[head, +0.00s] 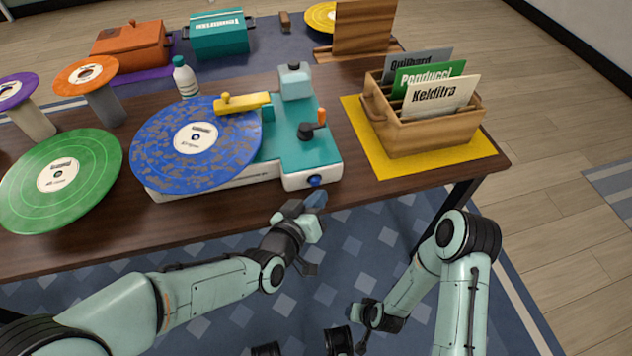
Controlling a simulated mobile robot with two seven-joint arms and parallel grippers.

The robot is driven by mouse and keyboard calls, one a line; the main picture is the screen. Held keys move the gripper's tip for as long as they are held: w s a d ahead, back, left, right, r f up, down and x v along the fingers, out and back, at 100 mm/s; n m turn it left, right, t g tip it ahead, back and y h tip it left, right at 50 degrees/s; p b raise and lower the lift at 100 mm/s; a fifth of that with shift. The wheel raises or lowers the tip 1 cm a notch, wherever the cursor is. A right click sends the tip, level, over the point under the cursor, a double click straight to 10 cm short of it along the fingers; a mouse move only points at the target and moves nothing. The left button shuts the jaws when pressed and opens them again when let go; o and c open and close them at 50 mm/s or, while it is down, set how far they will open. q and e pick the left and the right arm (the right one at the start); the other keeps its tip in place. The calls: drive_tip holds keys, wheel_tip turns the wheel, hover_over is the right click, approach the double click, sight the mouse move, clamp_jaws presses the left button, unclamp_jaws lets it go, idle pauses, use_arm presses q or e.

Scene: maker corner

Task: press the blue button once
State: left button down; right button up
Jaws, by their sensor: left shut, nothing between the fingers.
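The blue button (315,181) sits on the front face of a teal and white record player (312,150), near its right front corner. A blue record (170,150) lies on the player, with a yellow tone arm (245,104) over it. My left gripper (316,200) is shut and empty, just in front of and below the button in the picture. Whether its tips touch the button I cannot tell; a small gap seems to show. My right gripper (360,340) hangs low in front of the table, and its fingers are too unclear to read.
A wooden crate (430,132) with upright sleeves stands on a yellow mat (465,158) to the right. A green record (85,190) lies at the left, near two stands topped with small discs. A white bottle (185,78) stands behind the player. Floor before the table is clear.

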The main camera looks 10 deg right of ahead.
use_arm(q)
drive_tip(key=shift+w, duration=0.1)
idle(0.7)
drive_tip(key=shift+w, duration=0.3)
drive_tip(key=shift+w+b, duration=0.5)
drive_tip(key=shift+w, duration=0.05)
idle(0.7)
drive_tip(key=shift+s, duration=0.95)
drive_tip(key=shift+s, duration=0.1)
drive_tip(key=shift+s+p, duration=0.55)
drive_tip(key=shift+s, duration=1.85)
